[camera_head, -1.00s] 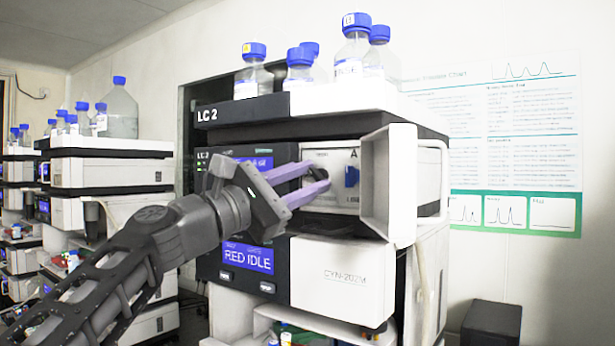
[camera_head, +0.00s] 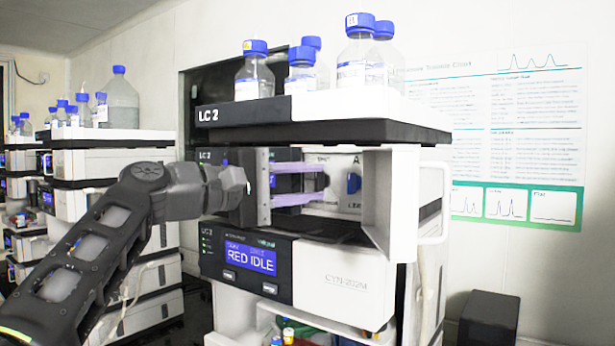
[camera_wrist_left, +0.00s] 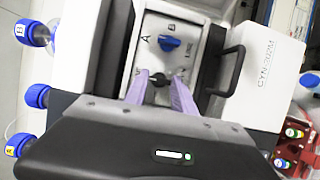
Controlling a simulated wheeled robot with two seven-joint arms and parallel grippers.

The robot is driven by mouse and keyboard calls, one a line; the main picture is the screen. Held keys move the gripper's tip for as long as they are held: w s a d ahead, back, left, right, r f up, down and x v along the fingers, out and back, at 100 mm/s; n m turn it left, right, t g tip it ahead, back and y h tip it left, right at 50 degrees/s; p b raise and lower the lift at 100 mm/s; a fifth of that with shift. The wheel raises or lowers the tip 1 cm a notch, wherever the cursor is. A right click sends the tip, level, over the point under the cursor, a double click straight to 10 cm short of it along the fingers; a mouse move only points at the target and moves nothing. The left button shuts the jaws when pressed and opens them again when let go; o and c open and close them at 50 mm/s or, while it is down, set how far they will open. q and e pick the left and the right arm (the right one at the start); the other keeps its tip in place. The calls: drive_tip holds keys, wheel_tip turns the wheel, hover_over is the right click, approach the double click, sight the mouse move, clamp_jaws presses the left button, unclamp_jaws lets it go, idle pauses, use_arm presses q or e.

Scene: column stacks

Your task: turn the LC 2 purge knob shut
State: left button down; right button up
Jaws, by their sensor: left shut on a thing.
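The LC 2 unit (camera_head: 345,285) has an open front compartment with a white panel inside. My left gripper (camera_head: 325,182) reaches into it from the left. Its two purple fingers are shut on a small black knob, which I take to be the purge knob. The knob shows between the fingertips in the left wrist view (camera_wrist_left: 159,80); the fingers partly cover it. A blue knob (camera_wrist_left: 170,44) sits beyond it by the letters A and B, and also shows in the head view (camera_head: 354,184). The exact angle of the black knob is hard to read. My right gripper is not in view.
The open white door (camera_head: 392,200) stands out at the right of the compartment. Blue-capped bottles (camera_head: 303,68) stand on top of the unit. A second stack (camera_head: 110,155) stands behind at the left. A dark box (camera_head: 488,318) is at the lower right.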

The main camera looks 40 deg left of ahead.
use_arm(q)
drive_tip(key=shift+f, duration=0.1)
idle(0.4)
drive_tip(key=c, duration=1.3)
unclamp_jaws()
drive_tip(key=shift+b+v, duration=0.8)
drive_tip(key=shift+v, duration=3.1)
